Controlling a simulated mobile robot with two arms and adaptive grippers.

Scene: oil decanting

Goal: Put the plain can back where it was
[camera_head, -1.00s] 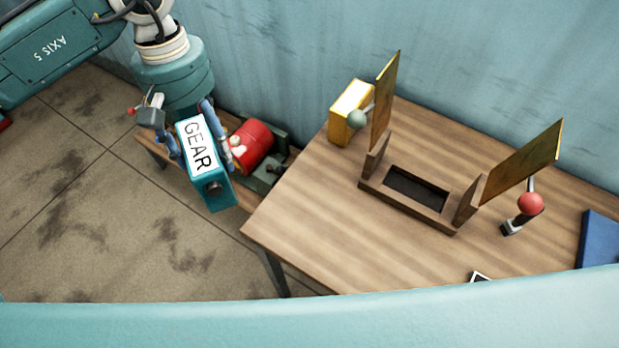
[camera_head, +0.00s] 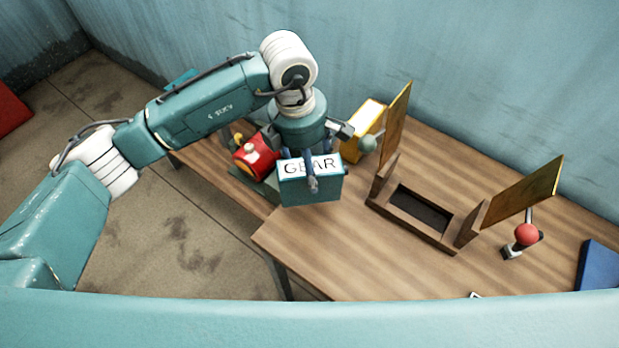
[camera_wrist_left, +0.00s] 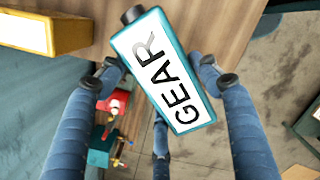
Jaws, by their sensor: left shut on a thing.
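A teal can (camera_head: 310,190) with a white label reading GEAR is in my left gripper (camera_head: 312,172), above the table's left end in the head view. In the left wrist view, the GEAR can (camera_wrist_left: 163,70) lies between the fingers of the left gripper (camera_wrist_left: 160,82), its dark cap toward the top. The gripper is shut on it. A yellow can (camera_head: 362,130) stands at the table's back edge, partly behind the gripper. It also shows in the left wrist view (camera_wrist_left: 70,32), with a white panel. My right gripper is not in view.
The wooden table (camera_head: 320,250) holds a wooden frame (camera_head: 410,212) with two raised brass plates, a red-ball lever (camera_head: 526,235) and a blue object (camera_head: 600,265). A red machine (camera_head: 255,157) sits on a lower bench at left. The table's front-left area is clear.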

